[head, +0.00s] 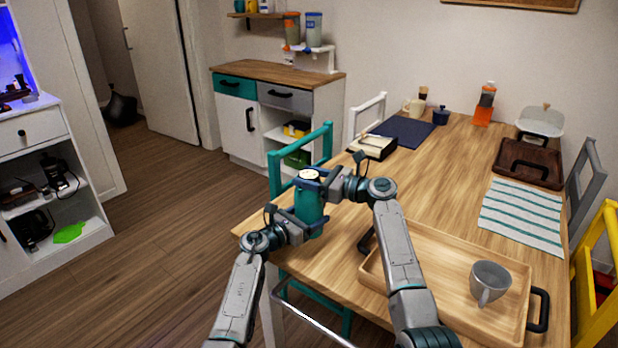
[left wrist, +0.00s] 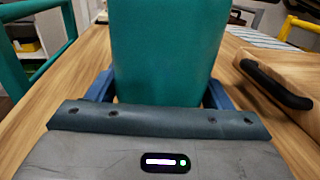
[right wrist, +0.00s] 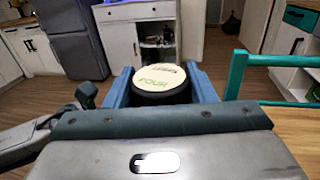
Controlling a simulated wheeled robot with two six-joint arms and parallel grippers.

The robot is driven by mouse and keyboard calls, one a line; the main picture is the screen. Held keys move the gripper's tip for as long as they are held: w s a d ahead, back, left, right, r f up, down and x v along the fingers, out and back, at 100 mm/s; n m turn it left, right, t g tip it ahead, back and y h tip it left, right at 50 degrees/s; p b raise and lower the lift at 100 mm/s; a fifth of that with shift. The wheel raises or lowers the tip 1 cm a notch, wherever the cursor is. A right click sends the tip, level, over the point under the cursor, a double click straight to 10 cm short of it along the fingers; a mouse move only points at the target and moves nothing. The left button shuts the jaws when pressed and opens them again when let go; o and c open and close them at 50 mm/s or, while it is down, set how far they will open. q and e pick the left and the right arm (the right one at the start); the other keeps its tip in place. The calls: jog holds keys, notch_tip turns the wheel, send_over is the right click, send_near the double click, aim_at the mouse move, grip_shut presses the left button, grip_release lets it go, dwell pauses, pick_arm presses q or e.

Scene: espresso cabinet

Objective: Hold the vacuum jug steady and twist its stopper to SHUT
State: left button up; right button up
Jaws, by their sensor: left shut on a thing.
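The teal vacuum jug (head: 311,208) stands upright at the table's near left corner. My left gripper (head: 306,226) is shut around its body, which fills the middle of the left wrist view (left wrist: 170,50). The stopper (head: 309,175) on top has a cream disc and a dark rim. In the right wrist view the stopper (right wrist: 158,78) shows green lettering on its near side, seemingly POUR, and smaller upside-down lettering on its far side. My right gripper (right wrist: 160,84) has one blue finger on each side of the stopper; whether they press on it I cannot tell.
A wooden tray (head: 440,290) with a grey mug (head: 490,282) lies to the right of the jug. A teal chair (head: 300,160) stands close behind the jug. The table's middle is clear.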

jog(key=shift+f+m+t, duration=0.1)
jog(key=shift+m+t, duration=0.2)
jog(key=shift+m+t+h, duration=0.8)
jog(key=shift+t+h, duration=0.1)
jog(key=shift+t, duration=0.3)
jog(key=shift+m+t+h, duration=1.9)
jog(key=shift+t+h, duration=0.1)
jog(key=shift+h, duration=0.3)
jog(key=o, duration=1)
jog(key=shift+c, duration=0.2)
jog(key=shift+s, duration=0.1)
jog(key=v, duration=1.2)
